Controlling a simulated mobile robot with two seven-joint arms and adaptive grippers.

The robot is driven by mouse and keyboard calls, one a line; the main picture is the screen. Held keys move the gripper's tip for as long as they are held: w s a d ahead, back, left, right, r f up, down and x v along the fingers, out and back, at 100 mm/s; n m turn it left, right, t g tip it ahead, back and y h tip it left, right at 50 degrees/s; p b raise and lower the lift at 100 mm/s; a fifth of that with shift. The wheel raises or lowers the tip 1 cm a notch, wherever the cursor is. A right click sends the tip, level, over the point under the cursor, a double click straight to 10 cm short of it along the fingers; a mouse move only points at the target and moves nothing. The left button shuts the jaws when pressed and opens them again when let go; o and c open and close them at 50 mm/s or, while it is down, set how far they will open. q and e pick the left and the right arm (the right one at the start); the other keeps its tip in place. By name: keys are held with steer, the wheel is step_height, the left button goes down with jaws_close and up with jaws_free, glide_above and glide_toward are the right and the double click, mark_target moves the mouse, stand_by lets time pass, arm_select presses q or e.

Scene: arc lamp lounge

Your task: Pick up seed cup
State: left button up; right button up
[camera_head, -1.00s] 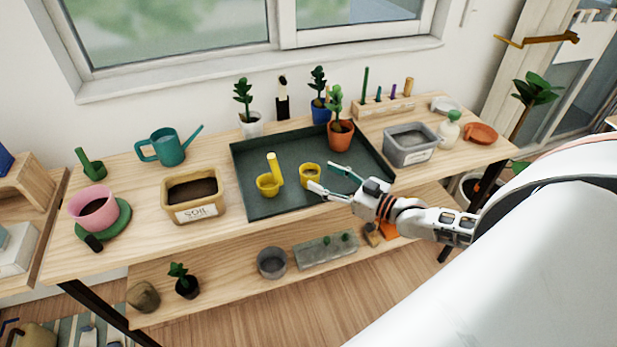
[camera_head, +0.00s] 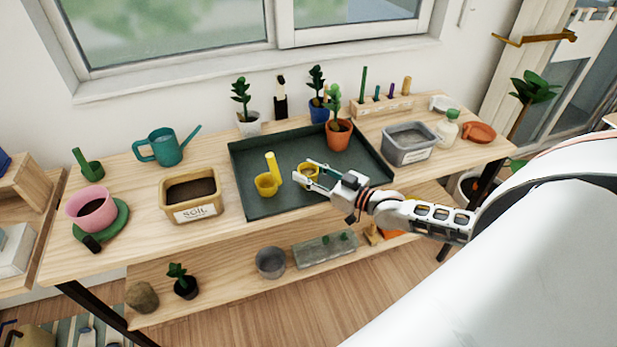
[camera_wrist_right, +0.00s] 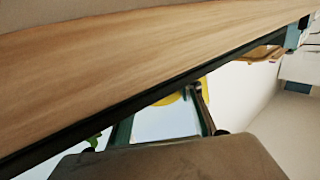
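The seed cup, a small yellow cup (camera_head: 308,174) with pale brown contents, stands in the dark green tray (camera_head: 262,207). My right gripper (camera_head: 303,169) reaches in from the right, with one finger on the far side of the cup and one on the near side. In the right wrist view, part of a yellow thing (camera_wrist_right: 168,99) shows between the spread fingers. A gap shows beside one finger, so the gripper looks open. Contact with the cup cannot be made out. My left gripper is not in view.
A second yellow cup (camera_head: 266,185) and a yellow upright cylinder (camera_head: 273,166) stand just left. A terracotta pot (camera_head: 339,136) with a plant stands behind my gripper. A soil box (camera_head: 190,212) is left of the tray, a grey bin (camera_head: 408,156) right. The tray's front left is clear.

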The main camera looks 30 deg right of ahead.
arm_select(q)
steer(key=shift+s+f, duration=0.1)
arm_select(e)
steer(key=shift+r, duration=0.1)
